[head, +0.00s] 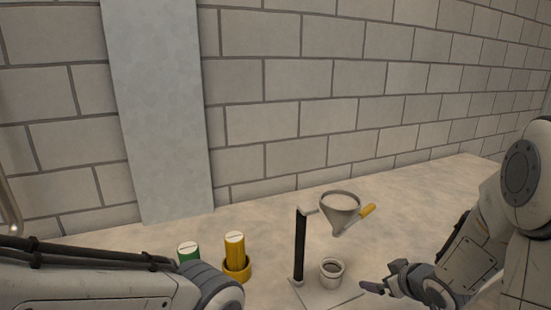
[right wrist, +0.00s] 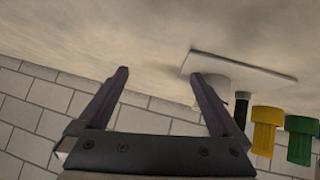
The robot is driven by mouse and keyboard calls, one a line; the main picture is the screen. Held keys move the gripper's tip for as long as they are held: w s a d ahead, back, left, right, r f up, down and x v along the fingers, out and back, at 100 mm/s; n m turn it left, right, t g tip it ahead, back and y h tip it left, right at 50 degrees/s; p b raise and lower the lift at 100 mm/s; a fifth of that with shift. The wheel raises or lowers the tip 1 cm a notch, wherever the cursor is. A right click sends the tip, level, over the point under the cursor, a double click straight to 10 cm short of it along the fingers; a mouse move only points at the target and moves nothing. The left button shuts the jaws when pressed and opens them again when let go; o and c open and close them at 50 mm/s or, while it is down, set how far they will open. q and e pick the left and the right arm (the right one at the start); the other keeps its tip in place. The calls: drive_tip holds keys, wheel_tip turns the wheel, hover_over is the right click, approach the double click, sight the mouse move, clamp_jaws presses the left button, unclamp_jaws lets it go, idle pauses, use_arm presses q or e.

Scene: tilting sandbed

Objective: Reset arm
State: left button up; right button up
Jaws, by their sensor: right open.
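My right gripper (head: 378,277) is at the lower right of the head view, just right of the stand's base plate. In the right wrist view its two fingers (right wrist: 160,78) are spread with nothing between them. My left arm crosses the lower left of the head view, but its gripper is out of the picture. A stand with a black post (head: 299,245) rises from a pale base plate (head: 328,297). A small grey cup (head: 331,274) stands on the plate below the funnel.
A block wall (head: 300,90) with a grey panel (head: 160,110) closes off the back. The sandy surface (head: 430,195) right of the funnel is clear.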

drive_tip(key=s+a+m+g, duration=0.1)
drive_tip(key=s, duration=0.1)
drive_tip(key=s+a+m+g+h, duration=0.1)
drive_tip(key=s, duration=0.2)
drive_tip(key=s+a+f+m+g+h, duration=0.1)
drive_tip(key=s+g, duration=0.1)
drive_tip(key=shift+s+a, duration=0.25)
drive_tip(key=s+a+g, duration=0.1)
drive_tip(key=s, duration=0.1)
drive_tip(key=s+a+m+g, duration=0.1)
drive_tip(key=s+a, duration=0.3)
drive_tip(key=shift+s+a+f+m+g+y, duration=0.1)
drive_tip(key=shift+s+m+g+y, duration=0.25)
drive_tip(key=shift+m+g+y, duration=0.05)
use_arm(q)
wheel_tip(320, 180, up, 5)
drive_tip(key=p, duration=0.5)
drive_tip(key=shift+r, duration=0.2)
use_arm(e)
drive_tip(key=s+a+r+n+g, duration=0.2)
drive_tip(key=s+a+r+n, duration=0.5)
drive_tip(key=s+a+r, duration=0.4)
drive_tip(key=shift+s+a+g+y, duration=0.3)
drive_tip(key=shift+s+a+y, duration=0.1)
drive_tip(key=shift+s+a, duration=0.65)
use_arm(q)
drive_tip(key=shift+d, duration=0.1)
use_arm(e)
drive_tip(key=shift+d, duration=0.15)
